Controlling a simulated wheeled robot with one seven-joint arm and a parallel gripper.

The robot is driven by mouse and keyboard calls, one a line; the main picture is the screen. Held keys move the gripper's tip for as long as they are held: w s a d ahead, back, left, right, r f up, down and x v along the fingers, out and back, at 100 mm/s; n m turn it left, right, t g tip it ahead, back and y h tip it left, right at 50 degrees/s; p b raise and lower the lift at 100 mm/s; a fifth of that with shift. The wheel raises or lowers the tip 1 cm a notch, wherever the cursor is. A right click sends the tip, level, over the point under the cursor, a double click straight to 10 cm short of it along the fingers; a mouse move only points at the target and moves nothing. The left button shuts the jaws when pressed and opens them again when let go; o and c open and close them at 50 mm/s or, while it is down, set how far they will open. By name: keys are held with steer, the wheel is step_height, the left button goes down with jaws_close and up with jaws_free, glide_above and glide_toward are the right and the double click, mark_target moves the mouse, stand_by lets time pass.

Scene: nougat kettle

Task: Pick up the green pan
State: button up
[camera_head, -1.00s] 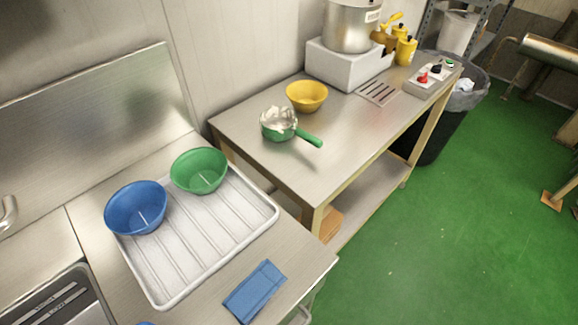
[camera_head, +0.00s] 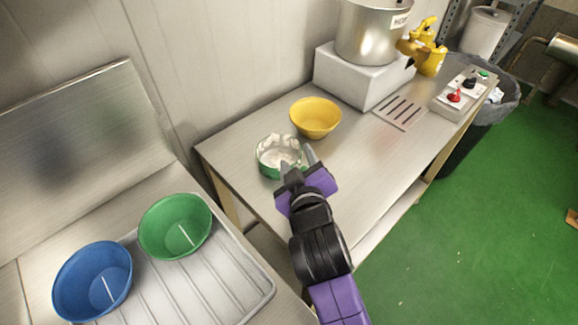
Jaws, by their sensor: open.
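The green pan (camera_head: 268,170) stands on the steel table beside the yellow bowl and has a whitish inside. My gripper (camera_head: 298,158) comes in from the lower right over the pan's right side, where the green handle showed earlier. The jaws are open. The gripper now hides most of the handle, and I cannot tell whether the handle lies between the fingers or whether they touch it.
A yellow bowl (camera_head: 316,117) stands just behind the pan. A large steel kettle (camera_head: 368,32) on a white block (camera_head: 345,77) is at the back. A green bowl (camera_head: 163,240) and a blue bowl (camera_head: 80,285) stand on a ribbed tray (camera_head: 247,296) at lower left.

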steer(key=w+a+r+g+h, duration=0.2)
steer(key=w+a+g, duration=0.1)
steer(key=w+a, duration=0.1)
steer(key=s+d+g+h, duration=0.1)
steer(key=s+g, duration=0.1)
steer(key=s+d+f+g+h, duration=0.1)
steer(key=s+g+h, duration=0.1)
steer(key=s+d+f+g+h, duration=0.1)
steer(key=s+g, duration=0.1)
steer(key=shift+d+f+n+h+b, duration=0.25)
steer(key=shift+n+h+b, duration=0.05)
steer(key=shift+n+b, duration=0.1)
steer(key=shift+d+p+x, duration=0.2)
steer(key=shift+p+x, duration=0.2)
steer(key=shift+x, duration=2.5)
steer(key=shift+w+r, duration=0.15)
jaws_close()
